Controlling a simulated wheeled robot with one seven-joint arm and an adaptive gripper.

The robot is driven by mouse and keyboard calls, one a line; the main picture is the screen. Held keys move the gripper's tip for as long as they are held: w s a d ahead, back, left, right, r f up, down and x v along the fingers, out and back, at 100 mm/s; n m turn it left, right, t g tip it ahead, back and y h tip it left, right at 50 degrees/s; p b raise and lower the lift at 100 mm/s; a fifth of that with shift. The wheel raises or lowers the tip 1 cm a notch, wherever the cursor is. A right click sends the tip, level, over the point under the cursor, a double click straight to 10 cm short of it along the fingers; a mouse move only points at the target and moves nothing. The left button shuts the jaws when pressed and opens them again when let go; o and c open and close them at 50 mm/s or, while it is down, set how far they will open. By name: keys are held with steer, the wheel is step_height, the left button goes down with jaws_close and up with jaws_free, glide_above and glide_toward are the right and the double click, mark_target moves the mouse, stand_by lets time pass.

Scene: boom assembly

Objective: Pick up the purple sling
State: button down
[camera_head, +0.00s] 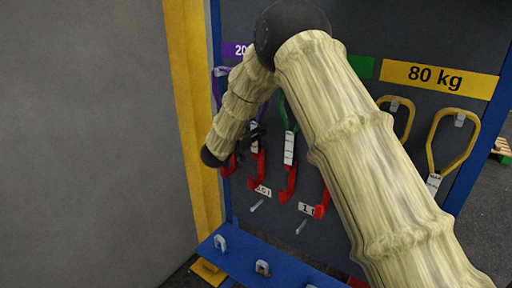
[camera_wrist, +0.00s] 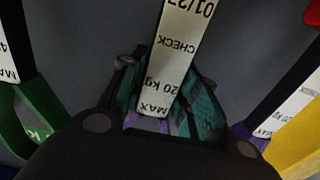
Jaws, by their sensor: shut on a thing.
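The purple sling (camera_wrist: 148,124) shows in the wrist view as a small purple part at the lower end of its white tag (camera_wrist: 165,60), which reads MAX 20 kg. My gripper (camera_wrist: 165,112) is shut on it, with teal textured finger pads on both sides of the tag. In the head view my gripper (camera_head: 250,135) is at the left of the rack, in front of the slings and partly hidden by my arm. Another purple sling (camera_head: 219,88) hangs at the far left of the rack; it also shows at the right in the wrist view (camera_wrist: 244,130).
A green sling (camera_head: 289,122) hangs just right of my gripper, and yellow slings (camera_head: 455,140) hang farther right. Red hooks (camera_head: 288,185) hang below. The dark rack panel (camera_head: 445,45) has a yellow post (camera_head: 190,110) at left and a blue ledge with hooks (camera_head: 240,257) below.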

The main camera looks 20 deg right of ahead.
mark_target(255, 120)
steer(key=shift+r+b, duration=0.2)
steer(key=shift+b, duration=0.2)
step_height(255, 120, up, 7)
steer(key=b, duration=0.3)
steer(key=shift+a+f, duration=0.15)
steer(key=shift+f, duration=0.05)
steer(key=b+v, duration=0.6)
steer(key=v, duration=1.3)
steer(key=shift+s+a, duration=0.25)
steer(key=shift+s, duration=0.05)
